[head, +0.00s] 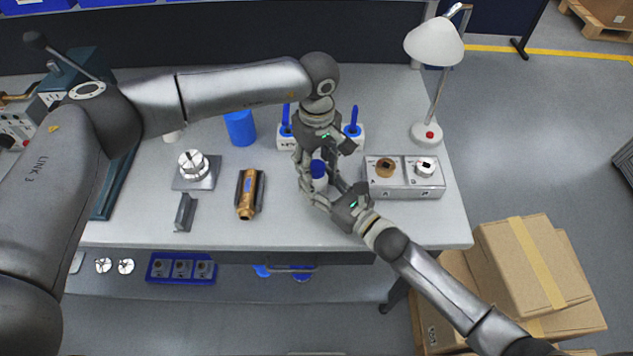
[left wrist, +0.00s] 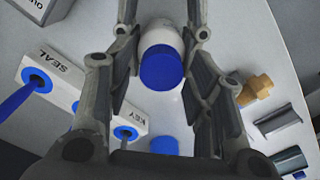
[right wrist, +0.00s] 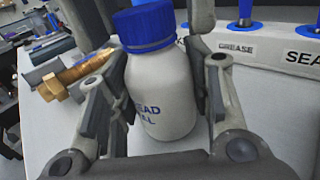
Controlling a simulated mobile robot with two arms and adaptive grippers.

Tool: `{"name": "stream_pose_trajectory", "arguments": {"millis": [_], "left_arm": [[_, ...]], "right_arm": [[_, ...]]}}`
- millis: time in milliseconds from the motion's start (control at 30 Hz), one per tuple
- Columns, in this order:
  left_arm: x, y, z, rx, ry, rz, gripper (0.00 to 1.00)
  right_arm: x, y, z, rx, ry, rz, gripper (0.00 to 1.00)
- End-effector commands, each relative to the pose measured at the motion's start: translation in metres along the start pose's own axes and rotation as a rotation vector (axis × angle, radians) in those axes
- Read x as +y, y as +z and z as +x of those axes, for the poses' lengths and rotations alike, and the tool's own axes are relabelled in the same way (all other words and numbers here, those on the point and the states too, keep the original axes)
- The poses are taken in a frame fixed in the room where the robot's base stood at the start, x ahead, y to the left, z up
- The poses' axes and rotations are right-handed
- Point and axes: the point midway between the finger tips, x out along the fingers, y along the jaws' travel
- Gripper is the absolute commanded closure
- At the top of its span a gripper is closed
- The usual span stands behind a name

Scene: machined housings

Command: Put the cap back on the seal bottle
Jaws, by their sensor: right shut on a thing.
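The white seal bottle (right wrist: 160,95) stands upright between the fingers of my right gripper (head: 325,192), which is shut on its body. Part of its dark lettering shows in the right wrist view. The blue cap (right wrist: 146,24) sits on the bottle's top with no visible gap; I cannot tell how tight it is. The cap (head: 318,167) also shows in the head view. My left gripper (head: 314,155) is just above and behind the bottle. In the left wrist view its fingers stand open on either side of the cap (left wrist: 161,68), with gaps showing.
A blue cylinder (head: 240,127), a brass fitting (head: 249,193) in a dark cradle and a metal fixture (head: 194,168) are left. A grey two-place block (head: 404,177) and a lamp (head: 434,45) are right.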

Motion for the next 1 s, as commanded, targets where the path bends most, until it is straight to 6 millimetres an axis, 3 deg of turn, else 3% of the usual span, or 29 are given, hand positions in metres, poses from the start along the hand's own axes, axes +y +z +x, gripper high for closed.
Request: {"name": "stream_pose_trajectory", "arguments": {"millis": [433, 800, 1000], "left_arm": [[0.001, 0.000, -0.009, -0.001, 0.002, -0.001, 0.44], [0.001, 0.000, -0.082, 0.001, 0.003, 0.000, 0.44], [0.001, 0.000, -0.111, -0.001, 0.001, -0.001, 0.44]], "right_arm": [[0.000, 0.000, 0.000, 0.001, -0.001, 0.001, 1.00], [-0.001, 0.000, 0.000, 0.001, -0.001, 0.001, 1.00], [-0.001, 0.000, 0.000, 0.001, -0.001, 0.001, 1.00]]}}
